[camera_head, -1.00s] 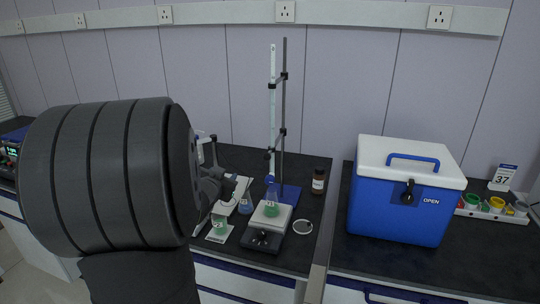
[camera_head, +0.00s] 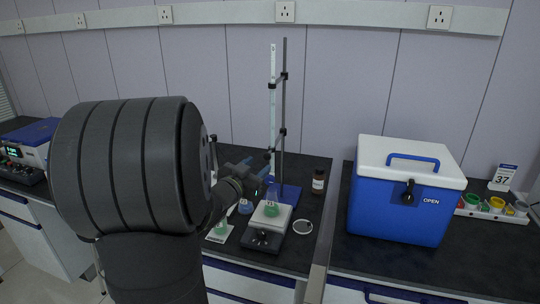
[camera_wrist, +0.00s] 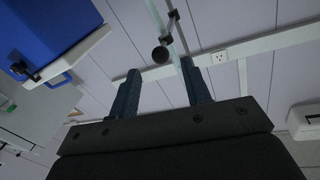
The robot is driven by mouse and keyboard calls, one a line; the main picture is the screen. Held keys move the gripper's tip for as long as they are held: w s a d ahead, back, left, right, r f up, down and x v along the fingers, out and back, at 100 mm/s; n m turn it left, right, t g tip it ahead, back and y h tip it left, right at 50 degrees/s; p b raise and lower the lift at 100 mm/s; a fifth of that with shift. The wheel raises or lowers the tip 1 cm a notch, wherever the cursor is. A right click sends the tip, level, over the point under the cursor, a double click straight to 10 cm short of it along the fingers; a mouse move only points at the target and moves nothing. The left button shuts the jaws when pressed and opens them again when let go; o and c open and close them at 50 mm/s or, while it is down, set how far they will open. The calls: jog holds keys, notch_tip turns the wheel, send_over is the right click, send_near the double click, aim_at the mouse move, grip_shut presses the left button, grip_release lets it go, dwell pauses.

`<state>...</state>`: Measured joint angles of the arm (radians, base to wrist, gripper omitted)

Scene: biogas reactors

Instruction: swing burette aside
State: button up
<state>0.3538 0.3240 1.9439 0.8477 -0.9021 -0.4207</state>
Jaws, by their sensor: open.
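The burette (camera_head: 272,105) is a clear upright tube clamped to a dark metal stand rod (camera_head: 284,105) on a blue base (camera_head: 288,194). Its lower end is above a conical flask (camera_head: 271,209) with green liquid, which stands on a stirrer plate (camera_head: 263,241). My gripper (camera_head: 268,166) is beside the burette's lower part, partly in front of it. In the wrist view my gripper (camera_wrist: 162,82) has its two fingers wide apart with nothing held. The clamp (camera_wrist: 172,15) shows beyond the gap, with a dark round knob (camera_wrist: 160,55). I cannot tell whether a finger touches the burette.
A brown bottle (camera_head: 318,181) and a round dish (camera_head: 302,227) are right of the stand. A beaker (camera_head: 219,228) with green liquid is on the left. A blue cooler (camera_head: 405,192) with a white lid stands further right.

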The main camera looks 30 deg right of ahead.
aim_at(270, 153)
jog(key=x, duration=0.8)
jog(key=shift+w+d, duration=0.25)
jog(key=shift+d, duration=0.05)
grip_shut()
